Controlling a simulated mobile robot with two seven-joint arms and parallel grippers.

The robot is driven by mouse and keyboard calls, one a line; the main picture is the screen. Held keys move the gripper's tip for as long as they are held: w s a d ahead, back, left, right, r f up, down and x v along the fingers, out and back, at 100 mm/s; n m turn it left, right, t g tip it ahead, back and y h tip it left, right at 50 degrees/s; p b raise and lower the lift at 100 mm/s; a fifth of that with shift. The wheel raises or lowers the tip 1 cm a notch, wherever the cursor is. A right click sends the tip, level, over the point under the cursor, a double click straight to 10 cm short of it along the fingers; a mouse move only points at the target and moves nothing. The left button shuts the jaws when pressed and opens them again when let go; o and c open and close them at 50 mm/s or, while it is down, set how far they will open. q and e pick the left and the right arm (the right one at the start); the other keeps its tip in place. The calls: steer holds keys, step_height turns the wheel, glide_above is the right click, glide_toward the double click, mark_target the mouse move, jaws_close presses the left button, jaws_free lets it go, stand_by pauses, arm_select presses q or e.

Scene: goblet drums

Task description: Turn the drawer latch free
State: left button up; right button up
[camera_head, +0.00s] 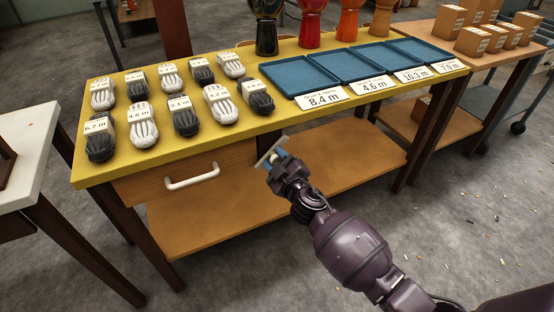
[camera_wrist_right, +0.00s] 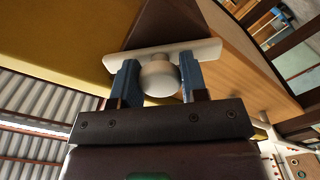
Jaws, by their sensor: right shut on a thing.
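The drawer latch is a white bar (camera_head: 267,158) with a round knob, at the right end of the wooden drawer (camera_head: 235,162) under the yellow tabletop. The bar looks slanted in the head view. In the right wrist view the bar (camera_wrist_right: 206,50) lies across behind the knob (camera_wrist_right: 159,76). My right gripper (camera_head: 278,160) is at the latch, and its blue fingers (camera_wrist_right: 160,84) are shut on the knob, one on each side. The drawer front carries a white handle (camera_head: 192,177) left of the latch. My left gripper is not in view.
The yellow table (camera_head: 245,132) bears several labelled black and white bundles, blue trays (camera_head: 300,76) with number cards, and goblet drums (camera_head: 311,25) at the back. A lower shelf (camera_head: 215,215) is below the drawer. A white table (camera_head: 35,150) stands at left, cardboard boxes (camera_head: 473,41) at right.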

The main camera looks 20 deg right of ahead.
steer(key=n, duration=0.5)
steer(key=shift+n, duration=2.1)
steer(key=o, duration=0.9)
steer(key=shift+o, duration=0.2)
steer(key=shift+s, duration=0.1)
arm_select(q)
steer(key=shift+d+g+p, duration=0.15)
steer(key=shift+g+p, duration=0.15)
steer(key=shift+p, duration=0.4)
arm_select(e)
steer(key=s, duration=1)
steer(key=shift+s+d, duration=0.15)
steer(key=shift+s, duration=0.15)
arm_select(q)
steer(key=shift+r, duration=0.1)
